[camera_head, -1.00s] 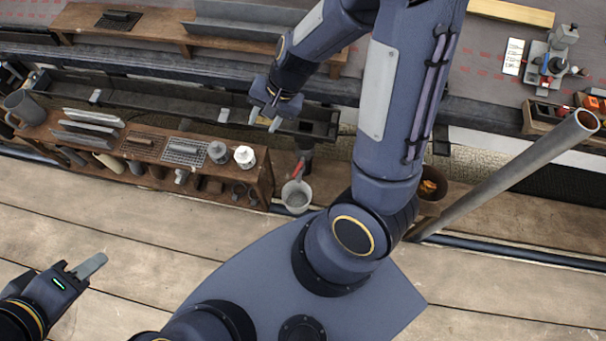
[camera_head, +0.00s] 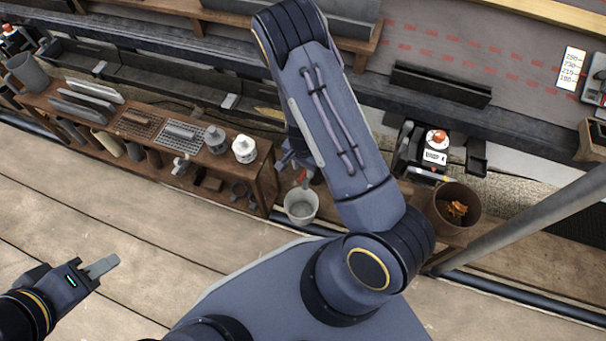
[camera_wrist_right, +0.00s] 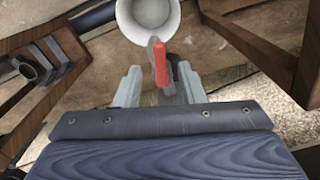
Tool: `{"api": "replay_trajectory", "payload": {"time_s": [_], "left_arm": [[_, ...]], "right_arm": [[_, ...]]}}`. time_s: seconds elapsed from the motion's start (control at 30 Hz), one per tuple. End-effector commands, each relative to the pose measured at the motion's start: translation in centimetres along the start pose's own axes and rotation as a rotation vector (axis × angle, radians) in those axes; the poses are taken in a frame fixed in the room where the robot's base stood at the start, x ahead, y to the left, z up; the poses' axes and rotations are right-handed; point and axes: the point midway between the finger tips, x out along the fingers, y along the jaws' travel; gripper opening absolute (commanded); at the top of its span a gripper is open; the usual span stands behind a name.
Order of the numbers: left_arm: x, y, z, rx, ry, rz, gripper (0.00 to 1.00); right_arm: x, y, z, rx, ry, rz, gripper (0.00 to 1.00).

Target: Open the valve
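The valve's red handle (camera_wrist_right: 160,62) stands in front of me in the right wrist view, with a grey lever-like part beside it. A small bit of the red handle (camera_head: 302,177) shows in the head view, beside my right arm. My right gripper (camera_wrist_right: 159,80) is open, with one finger on each side of the valve. I cannot tell whether either finger touches it. A pale bucket (camera_wrist_right: 152,10) is beyond the handle; in the head view it stands below the valve (camera_head: 300,206). My left gripper (camera_head: 101,267) is away at the lower left, and its finger gap is not visible.
A brown pot (camera_head: 428,205) with orange scraps and a long grey pipe (camera_head: 530,222) are to the right. The plank floor (camera_head: 110,215) at the lower left is mostly clear.

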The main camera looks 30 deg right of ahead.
Motion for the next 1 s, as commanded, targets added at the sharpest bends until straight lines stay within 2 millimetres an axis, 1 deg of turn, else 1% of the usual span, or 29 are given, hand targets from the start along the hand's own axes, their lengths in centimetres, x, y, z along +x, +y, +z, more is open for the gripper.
{"api": "replay_trajectory", "payload": {"time_s": [0.03,0.17,0.27,0.47,0.73,0.87,0.93,1.0], "left_arm": [[0.8,-0.4,0.4,0.0,0.0,0.0,0.36],[1.4,-0.6,0.7,0.0,-0.001,0.0,0.36],[1.4,-0.7,0.7,0.0,0.0,0.0,0.36],[1.4,-0.6,0.7,0.0,0.0,0.0,0.36],[1.4,-0.6,0.7,0.0,0.0,0.0,0.36],[1.4,-0.6,0.7,0.0,0.0,0.0,0.36],[1.3,-0.6,0.7,0.0,0.0,0.0,0.36],[1.3,-0.6,0.7,0.0,0.0,0.0,0.36]], "right_arm": [[1.5,0.1,0.0,0.0,-0.001,0.002,0.36],[2.9,0.0,0.0,-0.001,-0.001,0.001,0.36],[3.1,0.0,0.0,0.0,-0.001,0.0,0.36],[3.0,0.0,0.0,-0.001,-0.001,0.0,0.36],[3.0,0.0,0.0,-0.001,-0.001,0.0,0.01],[3.0,0.0,0.0,-0.005,-0.001,0.0,0.0],[3.0,0.2,0.0,-0.042,-0.002,0.0,0.0],[3.0,0.4,0.0,-0.117,-0.003,-0.001,0.0]]}}
